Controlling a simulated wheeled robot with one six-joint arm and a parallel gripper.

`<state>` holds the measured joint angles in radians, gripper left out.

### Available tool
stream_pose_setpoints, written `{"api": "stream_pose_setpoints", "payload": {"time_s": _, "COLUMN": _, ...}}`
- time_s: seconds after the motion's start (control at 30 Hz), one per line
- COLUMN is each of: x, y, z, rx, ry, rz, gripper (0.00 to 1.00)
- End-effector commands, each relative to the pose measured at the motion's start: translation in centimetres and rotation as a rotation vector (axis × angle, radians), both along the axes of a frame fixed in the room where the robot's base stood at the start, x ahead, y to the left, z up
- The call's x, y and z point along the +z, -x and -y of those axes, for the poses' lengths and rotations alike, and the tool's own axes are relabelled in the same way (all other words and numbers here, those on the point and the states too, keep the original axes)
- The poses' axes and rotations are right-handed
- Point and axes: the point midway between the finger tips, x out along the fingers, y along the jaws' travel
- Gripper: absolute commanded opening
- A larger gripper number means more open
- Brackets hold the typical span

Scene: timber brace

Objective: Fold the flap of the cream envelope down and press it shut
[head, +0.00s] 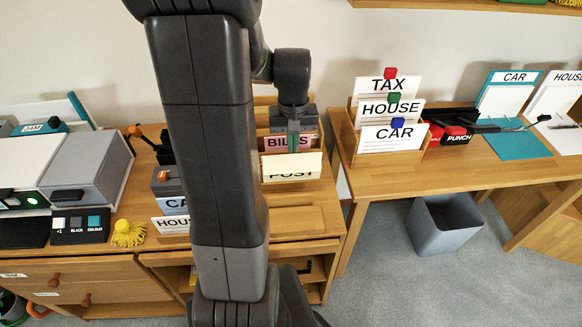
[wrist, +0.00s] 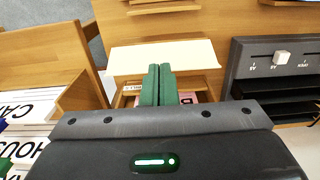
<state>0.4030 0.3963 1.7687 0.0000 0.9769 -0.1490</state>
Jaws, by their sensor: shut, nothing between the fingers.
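No cream envelope with a flap can be made out for certain in either view. A cream panel marked POST (head: 292,168) fronts the wooden sorter on the left desk. A cream panel, apparently the same one, shows in the wrist view (wrist: 165,55). My gripper (head: 294,150) points down over the sorter, just behind the POST panel and by the pink BILLS card (head: 280,143). Its green fingers are together and empty in the wrist view (wrist: 157,68), their tips overlapping the cream panel. I cannot tell whether they touch it. My arm hides part of the left desk.
A grey box (head: 88,168), a yellow coiled item (head: 128,234) and a HOUSE card (head: 172,224) stand left of my arm. On the right desk are a rack of cards (head: 390,138) and a red punch (head: 455,135). A grey bin (head: 443,226) stands below.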

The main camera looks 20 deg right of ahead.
Motion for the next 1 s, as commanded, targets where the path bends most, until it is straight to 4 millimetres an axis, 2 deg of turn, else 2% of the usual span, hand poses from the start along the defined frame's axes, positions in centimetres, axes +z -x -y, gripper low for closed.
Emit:
{"api": "stream_pose_setpoints", "payload": {"time_s": 0.1, "x": 1.4, "y": 0.0, "z": 0.0, "rx": 0.0, "ry": 0.0, "rz": 0.001, "gripper": 0.0}}
{"api": "stream_pose_setpoints", "payload": {"time_s": 0.47, "x": 4.2, "y": 0.0, "z": 0.0, "rx": 0.0, "ry": 0.0, "rz": 0.001, "gripper": 0.0}}
{"api": "stream_pose_setpoints", "payload": {"time_s": 1.0, "x": 4.2, "y": 0.0, "z": 0.0, "rx": 0.0, "ry": 0.0, "rz": 0.0, "gripper": 0.0}}
